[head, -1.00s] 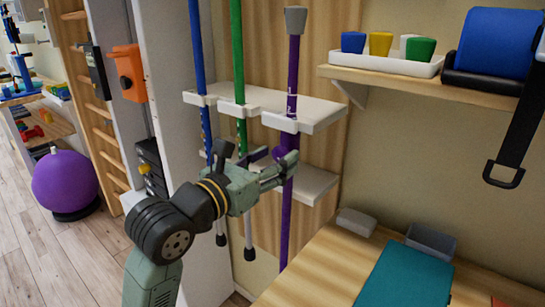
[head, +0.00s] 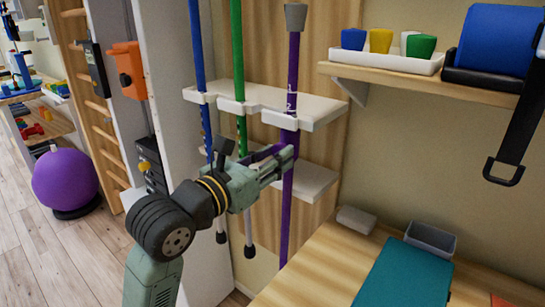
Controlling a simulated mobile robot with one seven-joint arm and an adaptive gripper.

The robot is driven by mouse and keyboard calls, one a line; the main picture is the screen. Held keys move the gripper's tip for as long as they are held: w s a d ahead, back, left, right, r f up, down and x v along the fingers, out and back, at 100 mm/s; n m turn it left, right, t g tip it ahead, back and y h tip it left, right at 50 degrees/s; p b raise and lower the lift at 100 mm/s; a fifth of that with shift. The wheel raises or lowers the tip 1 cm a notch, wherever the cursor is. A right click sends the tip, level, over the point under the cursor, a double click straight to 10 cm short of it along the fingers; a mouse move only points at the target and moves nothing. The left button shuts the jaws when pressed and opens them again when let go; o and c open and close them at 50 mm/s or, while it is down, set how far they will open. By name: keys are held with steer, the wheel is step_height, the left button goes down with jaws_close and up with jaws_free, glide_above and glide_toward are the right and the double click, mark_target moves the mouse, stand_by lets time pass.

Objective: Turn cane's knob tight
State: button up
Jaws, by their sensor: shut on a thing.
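Three canes hang upright in a white wall rack (head: 310,112): a blue one (head: 196,45), a green one (head: 237,50) and a purple one (head: 292,75) with a grey top. My gripper (head: 287,158) reaches in from the left, below the rack's upper shelf, and is shut at the purple cane. Its fingers cover the thicker part of the shaft where the knob sits. The knob itself is hidden behind them. The purple shaft shows above and below the fingers.
A shelf (head: 395,75) on the right holds a white tray of coloured cups and a blue roll with a black strap. Below lies a wooden table (head: 330,270) with a teal mat (head: 405,275) and a grey bin (head: 430,238). A purple ball (head: 65,180) rests far left.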

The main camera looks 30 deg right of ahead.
steer(key=shift+f+m+b, duration=0.15)
steer(key=shift+m+b, duration=0.25)
steer(key=shift+b, duration=0.2)
jaws_close()
steer(key=shift+r+m+b, duration=0.15)
steer(key=shift+m+b, duration=4.5)
steer(key=shift+m, duration=2.65)
steer(key=shift+r+m+b, duration=0.15)
steer(key=shift+m+b, duration=4.5)
steer(key=shift+m, duration=2.65)
